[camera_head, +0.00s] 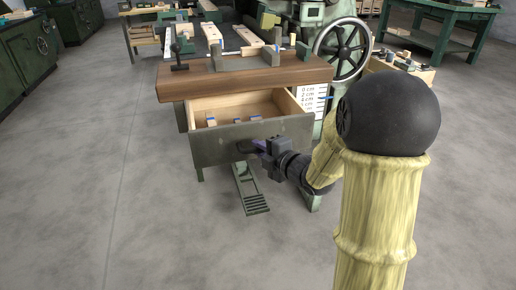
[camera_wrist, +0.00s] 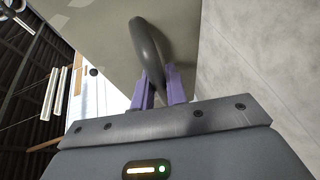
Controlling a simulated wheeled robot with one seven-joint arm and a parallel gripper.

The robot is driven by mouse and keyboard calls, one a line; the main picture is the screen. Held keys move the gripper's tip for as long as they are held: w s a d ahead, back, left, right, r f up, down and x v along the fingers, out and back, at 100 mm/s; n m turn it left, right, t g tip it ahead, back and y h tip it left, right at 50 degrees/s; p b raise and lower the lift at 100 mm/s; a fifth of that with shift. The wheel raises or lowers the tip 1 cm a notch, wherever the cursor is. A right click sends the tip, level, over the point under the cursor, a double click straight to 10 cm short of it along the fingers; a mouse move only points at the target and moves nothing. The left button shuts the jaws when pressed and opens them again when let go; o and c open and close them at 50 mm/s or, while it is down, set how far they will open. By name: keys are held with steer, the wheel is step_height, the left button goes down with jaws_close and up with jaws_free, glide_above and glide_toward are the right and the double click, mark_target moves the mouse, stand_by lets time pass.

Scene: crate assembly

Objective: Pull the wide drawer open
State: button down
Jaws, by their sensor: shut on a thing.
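The wide drawer (camera_head: 225,149) has a dark grey-green front and a pale wooden inside. It stands pulled out from under the brown wooden bench top (camera_head: 240,77). My gripper (camera_head: 262,147) is at the right part of the drawer front. In the wrist view the purple fingers of my gripper (camera_wrist: 160,88) are shut on the dark curved handle (camera_wrist: 148,42) of the drawer. In the head view the handle is mostly hidden by the fingers. Several small pieces with blue marks (camera_head: 211,120) lie inside the drawer.
A centimetre scale (camera_head: 312,98) is beside the drawer on the right. A green machine with a spoked handwheel (camera_head: 342,52) stands behind it. A green pedal (camera_head: 251,190) is on the floor below the drawer. The floor (camera_head: 110,180) at left is clear.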

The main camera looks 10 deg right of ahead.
steer(key=shift+d, duration=0.1)
steer(key=c, duration=1.7)
jaws_free()
steer(key=b+v, duration=0.2)
steer(key=v, duration=1.5)
steer(key=shift+b, duration=0.3)
steer(key=shift+s+d, duration=0.1)
steer(key=shift+r, duration=0.1)
